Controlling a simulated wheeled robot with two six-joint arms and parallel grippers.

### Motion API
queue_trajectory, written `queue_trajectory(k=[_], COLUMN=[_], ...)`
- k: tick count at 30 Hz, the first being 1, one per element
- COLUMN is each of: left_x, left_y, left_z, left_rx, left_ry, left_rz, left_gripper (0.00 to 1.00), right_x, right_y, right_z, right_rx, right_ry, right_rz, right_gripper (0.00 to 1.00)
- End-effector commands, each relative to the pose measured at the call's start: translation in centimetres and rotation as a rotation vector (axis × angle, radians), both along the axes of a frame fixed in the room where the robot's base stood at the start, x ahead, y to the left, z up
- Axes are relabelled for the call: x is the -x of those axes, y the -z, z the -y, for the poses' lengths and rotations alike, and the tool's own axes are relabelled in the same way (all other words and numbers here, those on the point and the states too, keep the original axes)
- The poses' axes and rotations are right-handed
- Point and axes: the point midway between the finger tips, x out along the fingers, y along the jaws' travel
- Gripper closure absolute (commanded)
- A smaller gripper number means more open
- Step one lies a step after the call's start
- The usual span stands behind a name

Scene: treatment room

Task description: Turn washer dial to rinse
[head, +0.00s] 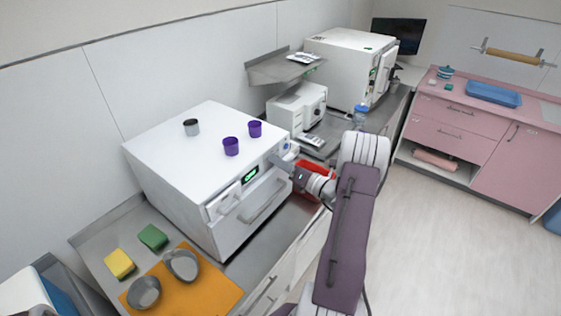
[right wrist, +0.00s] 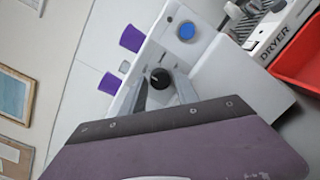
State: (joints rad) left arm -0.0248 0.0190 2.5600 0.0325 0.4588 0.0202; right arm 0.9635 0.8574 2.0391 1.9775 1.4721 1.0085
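The washer (head: 180,150) is a white box on the grey counter, with a lit green display (head: 251,173) and a handle on its front. Its dial (right wrist: 159,78) is a black round knob with a light mark, seen in the right wrist view on the white front panel. In the head view the dial is hidden behind my right gripper (head: 282,160), which is at the right end of the washer's front. In the right wrist view my right gripper (right wrist: 163,90) is open, its fingertips on either side of the dial; contact cannot be told. My left gripper is not in view.
Purple cups (head: 231,146) and a grey cup (head: 191,127) stand on the washer. A blue round button (right wrist: 186,31) is near the dial. A red tray (head: 312,168) lies right of the washer. An orange mat (head: 213,290) with grey bowls lies at front left. The floor right is clear.

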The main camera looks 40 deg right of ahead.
Motion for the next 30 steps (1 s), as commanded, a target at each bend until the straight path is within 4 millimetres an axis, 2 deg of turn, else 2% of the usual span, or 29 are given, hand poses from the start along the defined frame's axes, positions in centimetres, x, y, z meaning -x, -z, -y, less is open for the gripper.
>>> queue_trajectory(k=[4,5,6,9,20,30], left_x=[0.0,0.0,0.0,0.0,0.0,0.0], left_y=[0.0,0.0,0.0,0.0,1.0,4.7], left_z=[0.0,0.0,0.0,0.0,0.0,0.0], left_rx=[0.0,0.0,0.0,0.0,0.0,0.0], left_ry=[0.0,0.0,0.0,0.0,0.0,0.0], left_rz=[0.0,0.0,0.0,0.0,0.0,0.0], left_gripper=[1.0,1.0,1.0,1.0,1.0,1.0], right_x=[0.0,0.0,0.0,0.0,0.0,0.1], right_y=[0.0,0.0,0.0,0.0,0.3,0.7], right_z=[0.0,0.0,0.0,0.0,0.0,0.0], right_rx=[0.0,0.0,0.0,0.0,0.054,0.303], right_ry=[0.0,0.0,0.0,0.0,0.001,0.001], right_rz=[0.0,0.0,0.0,0.0,0.015,0.088], right_gripper=[0.63,0.66,0.77,1.0,1.0,1.0])
